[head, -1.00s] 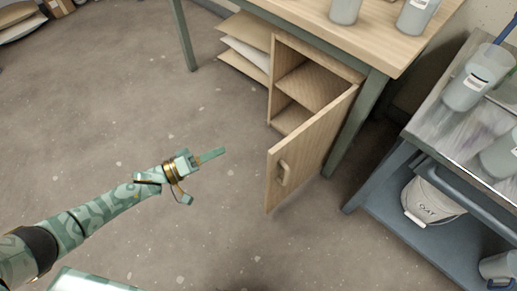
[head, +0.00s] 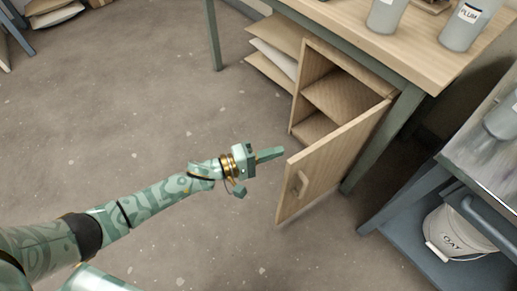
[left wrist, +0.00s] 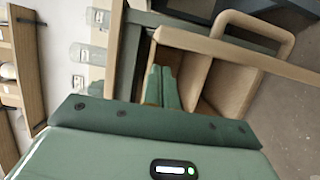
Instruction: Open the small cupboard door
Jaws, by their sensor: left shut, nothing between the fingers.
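The small cupboard (head: 335,98) under the wooden table stands open, and its shelf shows. Its wooden door (head: 330,165) stands swung far out, with the loop handle (head: 302,183) on its outer face near the free edge. My left gripper (head: 270,153) is shut and empty, its fingertips close to the door's free upper edge; I cannot tell if they touch. In the left wrist view the shut fingers (left wrist: 162,86) point toward the cupboard interior (left wrist: 222,88). My right gripper is not in view.
The wooden table (head: 400,40) carries grey containers (head: 465,27). A blue-grey cart (head: 405,215) with a white bucket (head: 455,235) on its lower shelf stands at the right. Shelves of boards (head: 275,58) are left of the cupboard.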

